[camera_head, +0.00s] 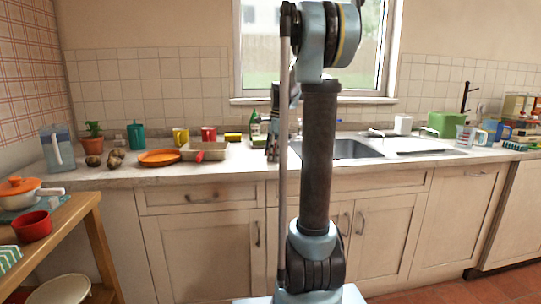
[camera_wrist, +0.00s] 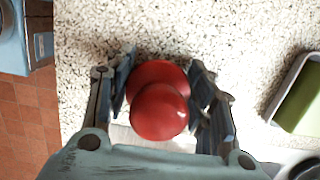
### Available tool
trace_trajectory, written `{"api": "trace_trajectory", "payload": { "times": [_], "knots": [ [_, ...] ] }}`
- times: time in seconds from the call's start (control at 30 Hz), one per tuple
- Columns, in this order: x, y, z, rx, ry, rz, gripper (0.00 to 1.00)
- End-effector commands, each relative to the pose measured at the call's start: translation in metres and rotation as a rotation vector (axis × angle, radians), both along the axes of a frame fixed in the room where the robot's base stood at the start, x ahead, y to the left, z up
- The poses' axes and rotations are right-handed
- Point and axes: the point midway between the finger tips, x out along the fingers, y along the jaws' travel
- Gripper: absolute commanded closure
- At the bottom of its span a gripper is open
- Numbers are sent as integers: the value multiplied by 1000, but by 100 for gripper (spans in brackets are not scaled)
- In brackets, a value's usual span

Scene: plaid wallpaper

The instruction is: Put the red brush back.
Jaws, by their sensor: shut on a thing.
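My gripper (camera_wrist: 160,95) is shut on a red, rounded, knob-like thing (camera_wrist: 160,110), which I take to be the red brush seen end-on. One finger is on each side of it. A pale part shows below the red knob, mostly hidden by the gripper. In the head view my gripper (camera_head: 272,150) points down at the counter, left of the sink and partly hidden by my arm. I cannot make out the brush there, nor tell whether it touches the counter.
The speckled counter (camera_wrist: 230,40) lies below, its front edge at left. A grey-rimmed tray with a green thing (camera_wrist: 303,100) is at right. In the head view, a beige dish (camera_head: 222,150), orange plate (camera_head: 159,158) and mugs stand left; a bottle (camera_head: 255,126) is behind; the sink (camera_head: 345,148) is right.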

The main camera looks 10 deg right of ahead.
Motion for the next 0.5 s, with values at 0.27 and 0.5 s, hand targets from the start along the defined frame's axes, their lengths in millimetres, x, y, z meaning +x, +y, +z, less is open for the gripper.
{"api": "trace_trajectory", "payload": {
  "times": [0.27,0.5],
  "knots": [
    [0,0,-2,0,0,0,73],
    [0,0,-4,0,0,1,30]
  ]
}}
